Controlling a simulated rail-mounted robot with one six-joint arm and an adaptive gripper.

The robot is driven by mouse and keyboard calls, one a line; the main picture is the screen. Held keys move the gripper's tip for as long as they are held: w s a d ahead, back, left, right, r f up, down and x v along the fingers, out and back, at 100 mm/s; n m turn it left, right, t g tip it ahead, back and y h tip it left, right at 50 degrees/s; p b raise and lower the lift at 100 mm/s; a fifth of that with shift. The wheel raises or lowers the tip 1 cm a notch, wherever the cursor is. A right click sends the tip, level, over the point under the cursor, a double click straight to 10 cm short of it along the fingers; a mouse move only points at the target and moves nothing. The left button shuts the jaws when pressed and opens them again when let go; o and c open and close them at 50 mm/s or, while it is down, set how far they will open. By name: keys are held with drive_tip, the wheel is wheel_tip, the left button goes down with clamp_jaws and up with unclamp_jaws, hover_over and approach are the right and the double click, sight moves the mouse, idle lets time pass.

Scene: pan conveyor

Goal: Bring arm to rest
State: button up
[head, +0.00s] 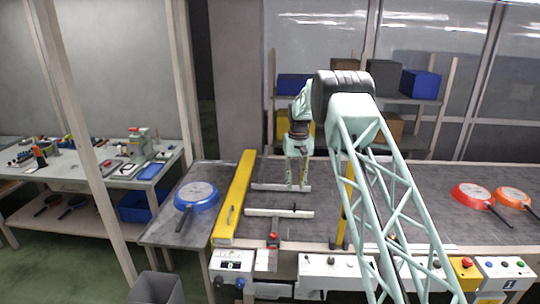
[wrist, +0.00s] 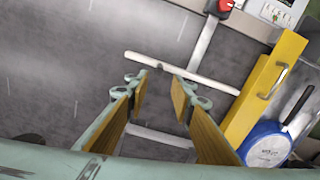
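My gripper (head: 298,182) hangs downward over the grey conveyor (head: 266,227), near a pale bar that lies across it. In the wrist view my gripper (wrist: 162,88) shows two fingers spread apart with nothing between them. Through the gap I see the grey conveyor surface (wrist: 60,75) and pale bars. My arm reaches from the lower right of the head view up to a black joint and down to the gripper. I cannot tell the exact height of the fingertips above the surface.
A blue pan (head: 197,197) lies left of the yellow barrier (head: 235,195). A red pan (head: 473,194) and an orange pan (head: 514,197) lie far right. A control panel (head: 330,268) lines the front edge. Shelves with boxes (head: 420,84) stand behind; a cluttered workbench (head: 75,178) is left.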

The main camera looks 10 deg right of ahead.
drive_tip(key=s+a+r+t+b, duration=0.1)
drive_tip(key=s+r+t+b, duration=0.15)
drive_tip(key=s+r, duration=3)
drive_tip(key=s+r+b, duration=0.1)
drive_tip(key=s+r, duration=0.1)
drive_tip(key=s, duration=0.9)
drive_tip(key=s+r+b, duration=0.1)
drive_tip(key=s+r, duration=0.1)
drive_tip(key=s, duration=1)
drive_tip(key=s+f, duration=0.3)
drive_tip(key=s, duration=0.8)
drive_tip(key=s+f+t, duration=0.1)
drive_tip(key=s+f, duration=0.3)
drive_tip(key=s, duration=0.7)
drive_tip(key=shift+s+a+f+b, duration=0.15)
drive_tip(key=shift+s+a+b, duration=0.15)
drive_tip(key=shift+b, duration=0.15)
drive_tip(key=shift+w+t, duration=0.1)
drive_tip(key=shift+t, duration=0.15)
